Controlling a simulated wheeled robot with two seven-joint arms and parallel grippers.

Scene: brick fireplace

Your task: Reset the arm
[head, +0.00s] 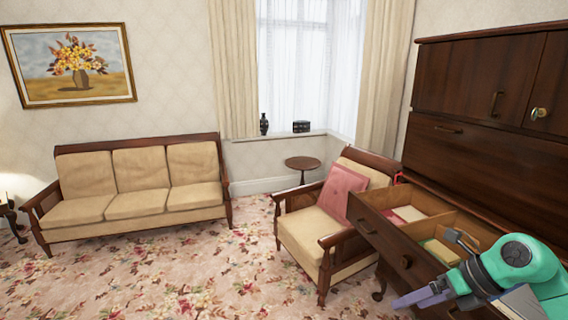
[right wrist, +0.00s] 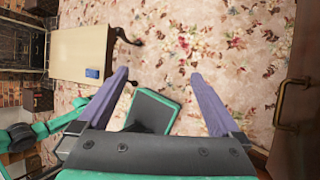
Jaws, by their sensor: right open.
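My right gripper (head: 422,270) is at the lower right of the head view, in front of the open drawer (head: 384,238) of the dark wooden cabinet. Its green wrist overlaps part of the drawer. In the right wrist view the two purple fingers (right wrist: 158,78) stand wide apart with nothing between them. The flowered carpet shows beyond them. My left gripper is not seen in the head view.
The tall cabinet (head: 475,95) fills the right side. The pulled-out drawer holds folded items (head: 408,214). An armchair (head: 300,228) with a pink cushion (head: 343,192) stands close beside it. A sofa (head: 135,205) is at the left. Carpet (head: 180,275) in front is clear.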

